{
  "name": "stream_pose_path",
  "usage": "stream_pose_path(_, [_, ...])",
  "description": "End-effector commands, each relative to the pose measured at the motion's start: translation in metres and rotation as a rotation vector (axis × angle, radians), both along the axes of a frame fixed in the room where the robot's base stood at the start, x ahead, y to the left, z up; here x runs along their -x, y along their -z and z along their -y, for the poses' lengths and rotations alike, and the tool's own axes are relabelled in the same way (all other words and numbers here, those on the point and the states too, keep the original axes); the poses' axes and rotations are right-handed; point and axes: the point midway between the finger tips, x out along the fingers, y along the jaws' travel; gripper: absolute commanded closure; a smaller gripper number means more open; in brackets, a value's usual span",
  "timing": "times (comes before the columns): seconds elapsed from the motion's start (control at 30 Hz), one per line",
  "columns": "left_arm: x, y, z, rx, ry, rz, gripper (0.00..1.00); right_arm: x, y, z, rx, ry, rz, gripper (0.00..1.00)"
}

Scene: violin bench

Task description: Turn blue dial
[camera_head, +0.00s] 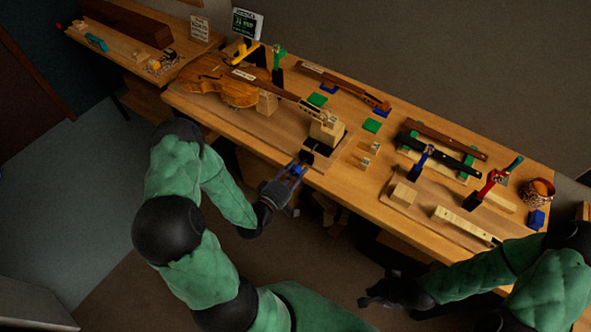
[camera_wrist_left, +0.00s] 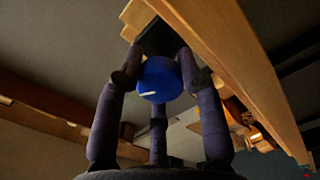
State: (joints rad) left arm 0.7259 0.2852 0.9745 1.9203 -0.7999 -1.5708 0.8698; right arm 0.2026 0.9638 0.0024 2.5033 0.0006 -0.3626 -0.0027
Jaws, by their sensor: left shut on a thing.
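The blue dial (camera_wrist_left: 160,79) is a round blue knob with a short white mark, in the middle of the left wrist view. It sits below a dark block at the end of a wooden piece. The fingers of my left gripper (camera_wrist_left: 157,85) close around the dial from its sides, shut on it. In the head view my left gripper (camera_head: 303,160) is at the bench's front edge, below the wooden block that carries the violin neck end; its fingers mostly hide the dial there. My right gripper (camera_head: 372,292) hangs in front of the bench, away from everything; its fingers are too dark to read.
A violin (camera_head: 225,85) lies on the long wooden bench (camera_head: 205,103). Blue and red clamps (camera_head: 422,160) (camera_head: 487,185), dark fingerboards and small wooden blocks crowd the right part. A wicker pot (camera_head: 538,190) stands at the right end. The floor before the bench is open.

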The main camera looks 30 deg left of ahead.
Motion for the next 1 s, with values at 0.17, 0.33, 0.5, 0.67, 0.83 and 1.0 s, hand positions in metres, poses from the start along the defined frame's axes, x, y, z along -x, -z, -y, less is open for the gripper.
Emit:
stream_pose_path(0.17, [-0.001,-0.001,-0.002,0.162,-0.004,-0.010,0.95,0.000,-0.004,0.000,0.000,0.000,0.000,1.00])
stream_pose_path(0.33, [-0.001,-0.001,-0.002,0.307,-0.004,-0.022,0.95,0.000,-0.007,0.000,0.000,0.000,0.000,1.00])
stream_pose_path(0.5, [-0.001,-0.001,-0.002,0.428,-0.004,-0.031,0.95,0.000,-0.009,0.000,0.000,0.000,0.000,1.00])
stream_pose_path(0.67, [-0.001,0.000,-0.002,0.512,-0.004,-0.039,0.95,0.000,-0.011,0.000,0.000,0.000,0.000,1.00])
stream_pose_path(0.83, [0.000,0.000,-0.002,0.566,-0.004,-0.044,0.95,0.000,-0.012,0.000,0.000,0.000,0.000,1.00])
stream_pose_path(1.0, [0.000,0.001,-0.002,0.590,-0.005,-0.045,0.95,0.000,-0.012,0.000,0.000,0.000,0.000,1.00])
